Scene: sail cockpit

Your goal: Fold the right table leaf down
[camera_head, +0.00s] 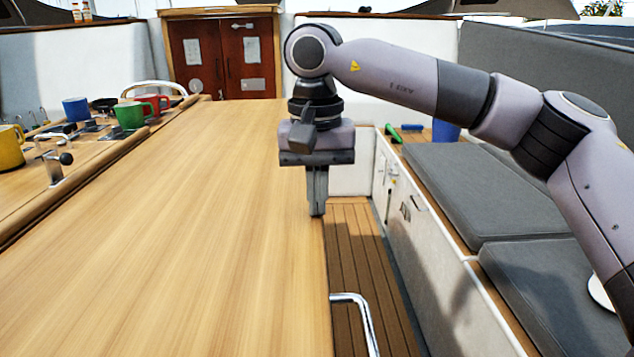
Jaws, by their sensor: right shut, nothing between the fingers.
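The right table leaf (170,250) is a broad light wooden panel that fills the left and middle of the view. It lies flat and raised, with its long right edge running beside the cockpit floor. My right gripper (317,212) points straight down at that right edge, near the far part of the leaf. Its fingers are shut with nothing between them. I cannot tell whether the fingertips touch the leaf's edge or are just above or beside it. My left gripper is out of view.
A metal rail (365,318) stands at the leaf's near right edge. The slatted floor (365,270) between leaf and bench (470,190) is free. Mugs, including a green mug (130,115), stand on the table's middle section at left. Brown cabin doors (222,55) are at the back.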

